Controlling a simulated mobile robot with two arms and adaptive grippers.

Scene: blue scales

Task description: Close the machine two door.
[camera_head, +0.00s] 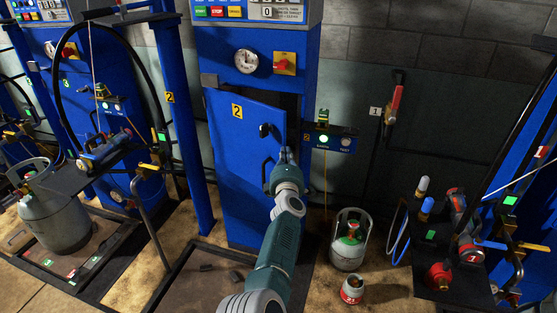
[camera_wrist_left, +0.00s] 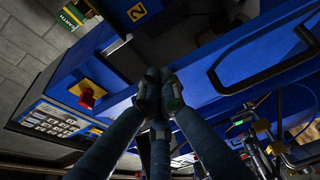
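The machine two door (camera_head: 232,150) is a blue panel with a yellow "2" label and a black handle (camera_head: 266,170). It stands ajar, with a dark gap along its top and right side into the cabinet. My left gripper (camera_head: 284,157) is at the door's right edge, just right of the handle; contact is unclear. In the left wrist view the fingers (camera_wrist_left: 158,78) are drawn together with nothing visible between them, before the dark opening (camera_wrist_left: 185,35). The handle (camera_wrist_left: 262,68) shows to their right. My right gripper is in neither view.
A red button on a yellow plate (camera_head: 284,63) and a gauge (camera_head: 246,61) are above the door. A small control box (camera_head: 330,137) is to its right. A grey gas cylinder (camera_head: 349,245) and a small canister (camera_head: 352,290) stand on the floor at right.

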